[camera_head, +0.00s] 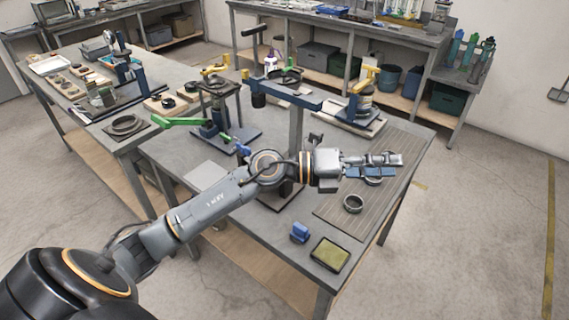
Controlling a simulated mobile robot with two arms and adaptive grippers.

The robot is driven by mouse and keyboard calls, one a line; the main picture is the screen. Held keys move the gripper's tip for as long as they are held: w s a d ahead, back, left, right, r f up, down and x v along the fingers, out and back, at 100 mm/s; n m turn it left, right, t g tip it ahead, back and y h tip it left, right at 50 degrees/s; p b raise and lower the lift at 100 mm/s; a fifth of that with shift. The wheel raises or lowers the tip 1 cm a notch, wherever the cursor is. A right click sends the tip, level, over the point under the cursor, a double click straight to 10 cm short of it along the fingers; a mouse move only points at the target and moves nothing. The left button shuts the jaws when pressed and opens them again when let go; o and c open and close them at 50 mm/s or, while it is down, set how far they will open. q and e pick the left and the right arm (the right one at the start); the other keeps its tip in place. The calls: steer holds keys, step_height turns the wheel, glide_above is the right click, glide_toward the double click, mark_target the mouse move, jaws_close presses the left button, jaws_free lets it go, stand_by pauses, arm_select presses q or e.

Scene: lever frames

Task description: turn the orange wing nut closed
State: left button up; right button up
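No wing nut can be made out with certainty. A yellow-orange handle (369,72) tops a fixture at the back right of the near table, and another yellow handle (215,69) tops a frame further left; I cannot tell if either is the wing nut. My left gripper (398,159) reaches over the right part of the table, well in front of both handles. Its fingers point right and are seen from the side, so their gap does not show. A blue piece (371,174) shows just below the fingers. My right gripper is not in view.
A blue lever arm (290,97) on a post stands behind my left forearm. A green lever (182,122) sticks out at the left. A dark ring (353,203), a small blue block (299,231) and a yellow-topped tray (329,253) lie near the front. The ribbed mat's (398,143) far part is clear.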

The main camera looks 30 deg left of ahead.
arm_select(q)
steer(key=w+a+f+m+g+y, duration=0.1)
steer(key=a+f+m+g+y, duration=0.1)
steer(key=a+f+y, duration=0.3)
steer(key=w+a+f+m+g+y, duration=0.1)
steer(key=a+m+g+y, duration=0.15)
steer(key=a, duration=0.45)
steer(key=a+r+n+g+y, duration=0.1)
steer(key=a+n+y, duration=0.1)
steer(key=a+y, duration=0.95)
steer(key=w+a+f+h+p, duration=0.1)
steer(key=f, duration=0.3)
steer(key=w+a+f+h+p, duration=0.1)
steer(key=f+p, duration=0.1)
steer(key=f, duration=0.2)
steer(key=w+a+f+h+p, duration=0.1)
steer(key=w+f, duration=0.1)
steer(key=f, duration=0.1)
steer(key=shift+a+f+h, duration=0.15)
steer(key=shift+f+h, duration=0.25)
steer(key=shift+w+f, duration=0.15)
steer(key=shift+f, duration=0.3)
steer(key=shift+c, duration=0.2)
jaws_close()
